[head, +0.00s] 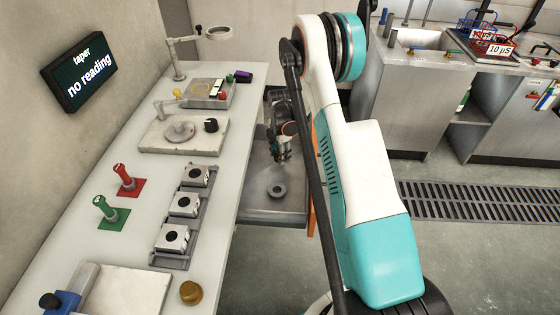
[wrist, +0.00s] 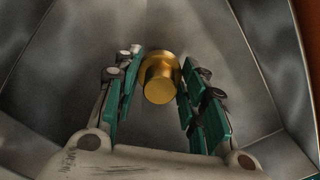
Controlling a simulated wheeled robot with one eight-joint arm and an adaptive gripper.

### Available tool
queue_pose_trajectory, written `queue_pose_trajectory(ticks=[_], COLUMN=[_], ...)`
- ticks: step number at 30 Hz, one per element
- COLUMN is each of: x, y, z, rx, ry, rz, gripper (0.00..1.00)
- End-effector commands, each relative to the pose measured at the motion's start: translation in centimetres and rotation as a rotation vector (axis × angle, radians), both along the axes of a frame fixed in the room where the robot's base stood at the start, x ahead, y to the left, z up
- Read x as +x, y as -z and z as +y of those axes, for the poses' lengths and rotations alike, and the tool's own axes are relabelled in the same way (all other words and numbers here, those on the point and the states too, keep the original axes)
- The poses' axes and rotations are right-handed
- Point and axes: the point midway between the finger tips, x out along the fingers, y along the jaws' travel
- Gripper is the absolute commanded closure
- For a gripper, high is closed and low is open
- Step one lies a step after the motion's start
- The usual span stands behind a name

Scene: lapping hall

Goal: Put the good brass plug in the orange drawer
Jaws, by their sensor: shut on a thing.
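My gripper (head: 281,157) is inside the open drawer (head: 258,208), above its bare grey metal floor. The drawer's front edge shows orange beside my arm, and a bit of orange shows at the top right corner of the wrist view. In the wrist view my gripper (wrist: 158,82) is shut on a brass plug (wrist: 161,82), which sits between the green-padded fingertips. In the head view I cannot make out the held plug. Another brass piece (head: 190,292) stands on the bench near its front end.
A dark ring-shaped thing (head: 277,190) lies in the drawer. The bench holds a red gauge (head: 126,179), a green gauge (head: 107,210), a row of grey blocks (head: 184,204) and a plate with a disc (head: 181,131). The wall display (head: 83,70) reads "taper no reading".

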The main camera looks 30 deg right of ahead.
Motion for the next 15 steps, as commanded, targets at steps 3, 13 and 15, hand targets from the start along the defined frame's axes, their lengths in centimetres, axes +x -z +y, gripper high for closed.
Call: queue_pose_trajectory(ticks=[3, 13, 15], x=[0.0, 0.0, 0.0], y=[2.2, 3.2, 3.3], z=[0.0, 0.0, 0.0], rx=[0.0, 0.0, 0.0], ry=[0.0, 0.0, 0.0], rz=[0.0, 0.0, 0.0], gripper=[1.0, 1.0, 1.0])
